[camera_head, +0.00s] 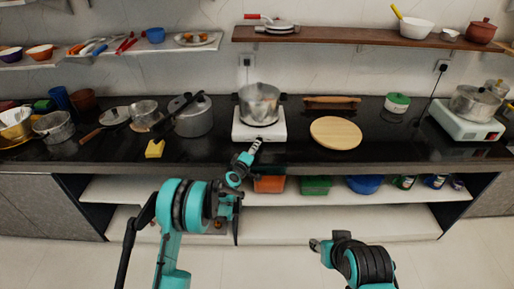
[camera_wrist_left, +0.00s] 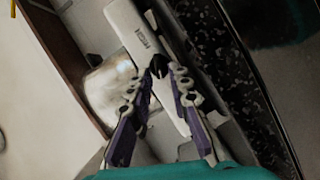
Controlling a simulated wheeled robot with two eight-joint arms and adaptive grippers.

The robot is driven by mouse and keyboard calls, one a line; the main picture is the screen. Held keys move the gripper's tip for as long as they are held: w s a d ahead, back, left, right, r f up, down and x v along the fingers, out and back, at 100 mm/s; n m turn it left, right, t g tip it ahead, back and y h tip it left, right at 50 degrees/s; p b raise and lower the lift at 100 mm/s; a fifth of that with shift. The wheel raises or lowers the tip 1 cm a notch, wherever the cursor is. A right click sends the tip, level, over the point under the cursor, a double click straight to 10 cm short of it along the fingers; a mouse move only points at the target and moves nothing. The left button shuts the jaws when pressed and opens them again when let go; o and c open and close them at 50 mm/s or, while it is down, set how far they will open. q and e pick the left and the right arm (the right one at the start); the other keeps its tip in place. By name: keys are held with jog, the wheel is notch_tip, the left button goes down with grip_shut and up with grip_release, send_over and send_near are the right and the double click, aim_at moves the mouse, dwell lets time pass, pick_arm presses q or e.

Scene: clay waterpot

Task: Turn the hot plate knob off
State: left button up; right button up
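The white hot plate (camera_head: 272,131) stands on the dark counter with a metal pot (camera_head: 259,104) on it. In the left wrist view its white front panel (camera_wrist_left: 128,22) shows printed lettering. My left gripper (camera_head: 257,145) is at the front edge of the hot plate. In the wrist view its fingertips (camera_wrist_left: 160,67) come together in front of the panel. A small dark part shows at the tips; I cannot tell whether it is the knob or finger pads. The knob is not clearly visible. My right gripper (camera_head: 316,245) is low, away from the counter; its opening is unclear.
A round wooden board (camera_head: 336,132) lies right of the hot plate, with a rolling pin (camera_head: 330,100) behind it. A grey pot (camera_head: 193,120) and a yellow sponge (camera_head: 155,149) are to the left. A second cooker (camera_head: 468,128) stands at the far right. Shelves run above and below the counter.

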pick_arm(q)
jog(key=shift+x, duration=1.25)
grip_shut()
